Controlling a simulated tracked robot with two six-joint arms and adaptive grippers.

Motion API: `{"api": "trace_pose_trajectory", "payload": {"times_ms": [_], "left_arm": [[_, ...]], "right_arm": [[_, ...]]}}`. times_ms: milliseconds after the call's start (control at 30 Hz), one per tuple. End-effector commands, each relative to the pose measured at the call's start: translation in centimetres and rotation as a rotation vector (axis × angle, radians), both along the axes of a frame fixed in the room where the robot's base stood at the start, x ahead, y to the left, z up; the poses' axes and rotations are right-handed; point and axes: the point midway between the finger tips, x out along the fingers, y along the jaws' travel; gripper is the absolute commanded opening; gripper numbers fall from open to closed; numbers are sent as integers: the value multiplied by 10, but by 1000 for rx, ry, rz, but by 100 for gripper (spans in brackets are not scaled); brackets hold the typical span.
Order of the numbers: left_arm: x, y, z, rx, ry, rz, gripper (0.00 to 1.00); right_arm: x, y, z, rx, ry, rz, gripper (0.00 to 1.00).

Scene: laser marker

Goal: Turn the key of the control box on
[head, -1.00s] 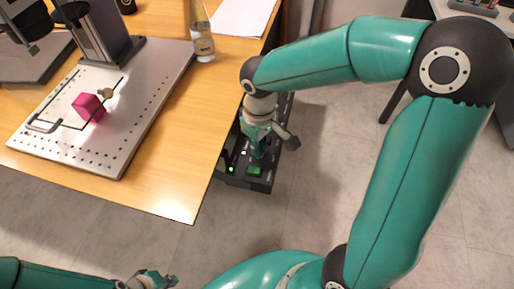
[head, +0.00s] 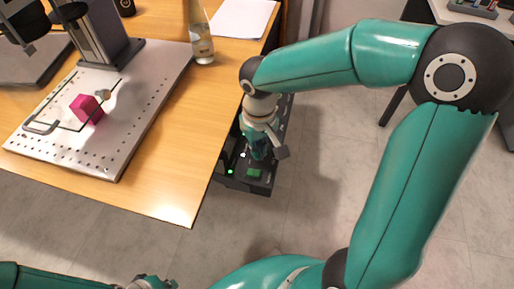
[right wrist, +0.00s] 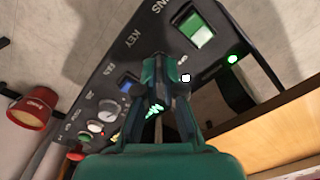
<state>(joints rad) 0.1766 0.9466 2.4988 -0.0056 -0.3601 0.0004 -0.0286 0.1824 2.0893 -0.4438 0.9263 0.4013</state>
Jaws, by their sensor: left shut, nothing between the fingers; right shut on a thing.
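The black control box (head: 232,183) stands beside the table's right edge, partly under it. In the right wrist view its panel (right wrist: 140,38) carries a "KEY" label, a green button (right wrist: 202,34) and a lit green lamp (right wrist: 232,58). My right gripper (head: 259,154) is over the panel; in the right wrist view its fingertips (right wrist: 160,66) are shut at the spot beside the "KEY" label. The key itself is hidden between and behind the fingers. My left gripper (head: 155,283) is shut and empty at the bottom edge of the head view, away from the box.
The wooden table (head: 170,165) overhangs close to the box's left side. On it are a perforated plate (head: 115,150) with a magenta cube (head: 86,109), a bottle (head: 201,42) and paper (head: 243,17). A red lamp-like object (right wrist: 34,107) shows left. The floor right of the box is clear.

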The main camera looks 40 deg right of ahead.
Motion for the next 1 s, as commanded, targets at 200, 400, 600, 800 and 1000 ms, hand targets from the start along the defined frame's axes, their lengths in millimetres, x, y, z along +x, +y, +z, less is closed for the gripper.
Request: {"api": "trace_pose_trajectory", "payload": {"times_ms": [200, 400, 600, 800, 1000], "left_arm": [[0, 0, 0, 0, 0, 0, 0], [0, 0, 0, 0, 0, 0, 0], [0, 0, 1, 0, 0, 0, 0], [0, 0, 1, 0, 0, 0, 0], [0, 0, 1, 0, 0, 0, 0]], "right_arm": [[-3, 0, -1, 0, 10, -1, 32], [-2, 0, -1, 0, 7, 0, 32], [0, 0, 6, 0, 2, 0, 32], [0, 0, 34, 1, -1, -1, 32], [0, 1, 75, 0, 0, 0, 32]]}}
